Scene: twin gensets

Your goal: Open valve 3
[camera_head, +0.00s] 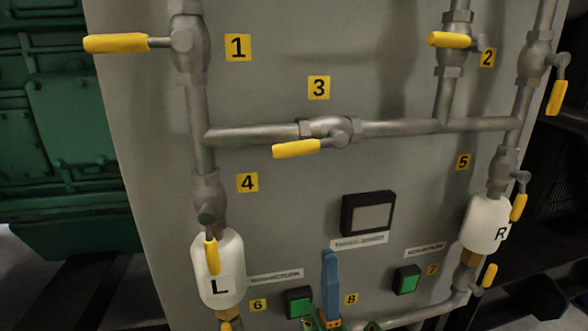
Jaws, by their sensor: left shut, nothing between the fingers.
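Valve 3 (330,128) sits in the horizontal pipe in the middle of the grey panel, below the yellow label "3" (319,87). Its yellow handle (297,149) points left and slightly down, roughly along the pipe and a little in front of and below it. My left gripper (329,258) shows at the bottom centre with its blue fingers pointing up. It is shut and empty, well below the handle in the picture and apart from it. My right gripper is not in view.
Valve 1's handle (116,43) and valve 2's handle (450,40) point left across vertical pipes. White bottles L (217,272) and R (487,224) flank the panel. A black-framed display (367,214) and green buttons (407,280) lie near my gripper.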

